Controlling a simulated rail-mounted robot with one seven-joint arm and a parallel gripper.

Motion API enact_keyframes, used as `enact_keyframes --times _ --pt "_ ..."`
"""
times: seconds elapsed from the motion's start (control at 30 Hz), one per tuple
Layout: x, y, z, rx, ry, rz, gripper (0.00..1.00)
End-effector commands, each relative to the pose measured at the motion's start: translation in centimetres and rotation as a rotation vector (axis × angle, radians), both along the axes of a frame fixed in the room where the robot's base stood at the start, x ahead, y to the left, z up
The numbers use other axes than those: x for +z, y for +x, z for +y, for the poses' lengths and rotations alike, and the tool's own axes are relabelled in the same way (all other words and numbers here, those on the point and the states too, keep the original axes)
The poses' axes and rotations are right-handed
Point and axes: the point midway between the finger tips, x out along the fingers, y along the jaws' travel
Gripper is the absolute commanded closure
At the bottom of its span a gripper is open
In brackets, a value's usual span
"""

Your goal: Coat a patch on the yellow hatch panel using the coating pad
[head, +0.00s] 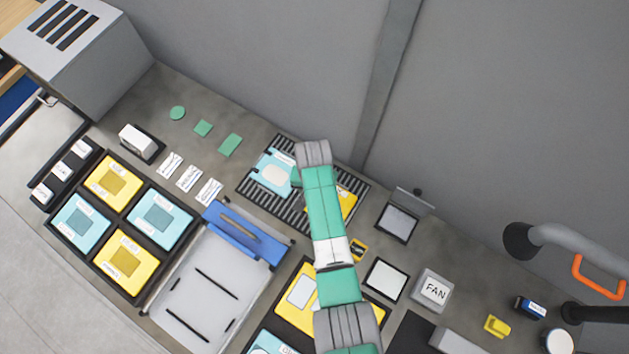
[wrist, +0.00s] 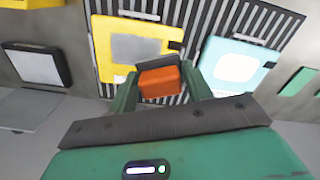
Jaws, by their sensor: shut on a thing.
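A yellow hatch panel (wrist: 110,68) with a grey patch (wrist: 136,47) lies on a striped rack. In the head view my arm hides much of this yellow panel (head: 349,203). My gripper (wrist: 160,82) is shut on the coating pad (wrist: 159,81), an orange block with a dark grey edge, held between both fingers. In the wrist view the pad overlaps the panel's lower right part, below the grey patch. I cannot tell whether it touches. The head view does not clearly show the fingers or the pad.
A light blue panel (wrist: 215,55) with a white patch lies beside it on the rack (head: 262,203). A black-framed pad (head: 397,222) stands to the rack's right, and a FAN box (head: 433,290) sits lower right. A tray (head: 105,215) of yellow and blue panels is at left.

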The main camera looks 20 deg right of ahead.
Motion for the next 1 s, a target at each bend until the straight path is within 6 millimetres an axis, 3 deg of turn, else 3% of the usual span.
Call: enact_keyframes --times 0.03,0.3,1.0 --pt "1.0 0.0 0.0 0.001 0.000 0.000 0.72" --pt "3.0 0.0 0.1 0.001 0.000 0.000 0.72" --pt "3.0 0.0 0.1 0.001 0.000 0.000 0.72"
